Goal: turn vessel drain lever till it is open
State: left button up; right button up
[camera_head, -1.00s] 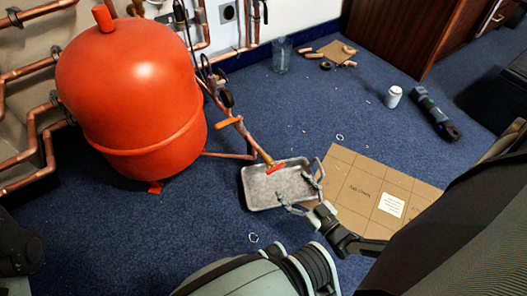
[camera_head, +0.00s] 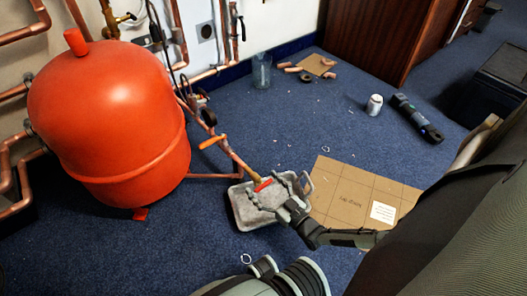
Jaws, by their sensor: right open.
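The orange-red vessel (camera_head: 108,125) stands at the left. A copper drain pipe (camera_head: 238,163) slopes from the pipework beside it down to the right. A small red lever (camera_head: 263,184) sits at the pipe's low end, lying crosswise to it, above a grey metal tray (camera_head: 239,214). An orange handle (camera_head: 212,141) sits higher on the same pipework. My right gripper (camera_head: 267,190) is open, with its fingers spread over the tray close around the red lever. I cannot tell whether they touch it. My left gripper is not in view.
A flattened cardboard sheet (camera_head: 345,195) lies right of the tray. A can (camera_head: 374,105), a dark tool (camera_head: 417,118), a clear container (camera_head: 262,72) and copper fittings (camera_head: 293,69) stand or lie farther back. Blue carpet between is mostly clear.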

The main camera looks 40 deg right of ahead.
jog(key=shift+c, duration=0.6)
jog(key=c, duration=1)
jog(key=shift+c, duration=0.2)
jog(key=shift+n, duration=0.4)
jog(key=n, duration=0.4)
jog(key=shift+p, duration=0.3)
jog(key=n, duration=0.4)
jog(key=shift+a, duration=0.1)
jog(key=n, duration=0.5)
jog(key=shift+f, duration=0.15)
jog(key=n, duration=0.4)
jog(key=shift+b, duration=0.3)
jog(key=shift+n, duration=0.3)
